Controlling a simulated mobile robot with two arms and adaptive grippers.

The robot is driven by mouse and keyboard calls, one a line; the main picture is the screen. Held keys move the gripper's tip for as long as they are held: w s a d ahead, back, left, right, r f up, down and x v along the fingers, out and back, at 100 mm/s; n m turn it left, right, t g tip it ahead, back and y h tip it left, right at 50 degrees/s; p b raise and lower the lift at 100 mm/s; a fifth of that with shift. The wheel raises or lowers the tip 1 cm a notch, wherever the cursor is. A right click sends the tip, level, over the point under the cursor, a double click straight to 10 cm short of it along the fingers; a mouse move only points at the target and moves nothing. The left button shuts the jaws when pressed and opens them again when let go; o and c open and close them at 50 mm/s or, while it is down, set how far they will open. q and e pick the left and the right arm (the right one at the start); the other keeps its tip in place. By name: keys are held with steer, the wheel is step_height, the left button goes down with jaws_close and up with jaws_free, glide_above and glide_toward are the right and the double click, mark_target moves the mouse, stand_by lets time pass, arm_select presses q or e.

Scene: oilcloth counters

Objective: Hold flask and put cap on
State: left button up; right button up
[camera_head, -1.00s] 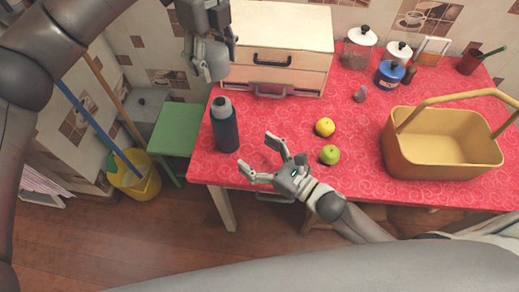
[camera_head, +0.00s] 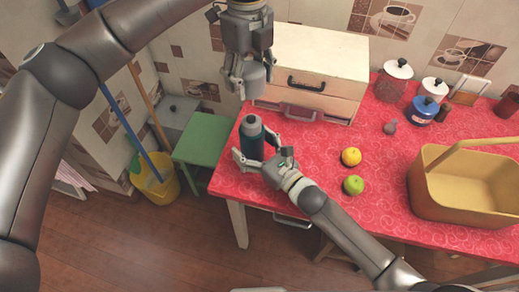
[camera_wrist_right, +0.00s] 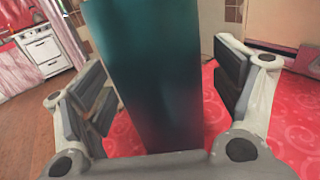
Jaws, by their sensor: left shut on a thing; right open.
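The dark teal flask (camera_head: 251,143) stands upright near the left end of the red table, with a dark stopper on its top. My right gripper (camera_head: 262,160) is open, with its fingers on either side of the flask. In the right wrist view the flask (camera_wrist_right: 155,75) fills the space between the open fingers, with a gap on the right side. My left gripper (camera_head: 247,88) points down from above and is shut on the grey cap (camera_head: 256,77), held above and a little behind the flask, clear of it.
A cream drawer box (camera_head: 312,60) stands behind the flask. A yellow fruit (camera_head: 351,157) and a green apple (camera_head: 353,185) lie to the right, before a yellow basket (camera_head: 440,195). A green stool (camera_head: 203,140) stands left of the red table (camera_head: 320,150). Jars stand at the back.

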mark_target(251, 117)
steer(key=c, duration=1.6)
arm_select(q)
step_height(251, 117, down, 3)
steer(key=n, duration=0.4)
steer(key=shift+f+n, duration=0.1)
steer(key=shift+n, duration=0.3)
arm_select(e)
steer(key=shift+c, duration=0.2)
arm_select(q)
step_height(251, 117, down, 10)
steer(key=shift+r, duration=0.1)
